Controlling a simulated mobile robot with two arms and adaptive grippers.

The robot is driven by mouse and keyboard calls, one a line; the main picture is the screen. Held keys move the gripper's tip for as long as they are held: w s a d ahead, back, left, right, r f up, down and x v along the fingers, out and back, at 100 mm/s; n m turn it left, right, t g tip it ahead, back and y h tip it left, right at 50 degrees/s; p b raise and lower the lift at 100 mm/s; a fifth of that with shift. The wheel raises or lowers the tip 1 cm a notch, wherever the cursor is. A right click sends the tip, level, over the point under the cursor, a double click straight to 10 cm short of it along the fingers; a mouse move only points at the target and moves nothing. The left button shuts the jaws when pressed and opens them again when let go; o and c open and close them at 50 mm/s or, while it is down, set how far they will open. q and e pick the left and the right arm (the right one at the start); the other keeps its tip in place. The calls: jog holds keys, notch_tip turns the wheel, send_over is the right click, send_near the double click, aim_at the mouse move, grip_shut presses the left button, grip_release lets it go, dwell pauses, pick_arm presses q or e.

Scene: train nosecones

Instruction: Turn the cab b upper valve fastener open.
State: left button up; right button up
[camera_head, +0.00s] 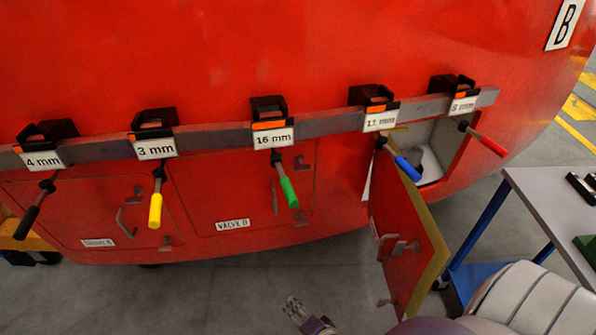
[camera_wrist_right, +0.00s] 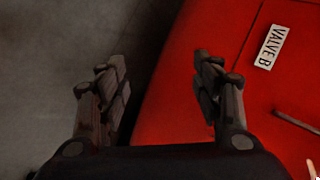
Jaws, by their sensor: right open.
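The red VALVE B panel (camera_head: 205,190) is shut on the lower side of the red train nosecone. Its upper fastener (camera_head: 302,163) is a small latch near the panel's top right corner, beside the green-handled tool. A lower fastener (camera_head: 302,218) sits near the bottom right corner. My right gripper (camera_head: 294,306) is below the panel, apart from it, over the floor. In the right wrist view the right gripper (camera_wrist_right: 160,75) is open and empty, with the VALVE B label (camera_wrist_right: 271,47) to its right. My left gripper is not in view.
A grey rail (camera_head: 215,135) holds several tools, including a green-handled one (camera_head: 288,190) hanging over the VALVE B panel. An open door (camera_head: 405,240) hangs right of the panel. A table (camera_head: 555,200) stands at the right. Floor below the nosecone is clear.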

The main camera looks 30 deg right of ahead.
jog(key=w+d+r+m+t+h, duration=0.25)
jog(key=w+r+m, duration=0.5)
jog(key=r, duration=0.45)
jog(key=m+t+h, duration=0.3)
jog(key=m+h, duration=0.1)
jog(key=m, duration=1.4)
send_near(303, 169)
jog(key=x, duration=0.5)
jog(key=p+x, duration=0.1)
jog(key=x, duration=0.4)
jog(key=shift+w+f, duration=0.1)
jog(key=shift+f, duration=0.15)
jog(key=c, duration=1.1)
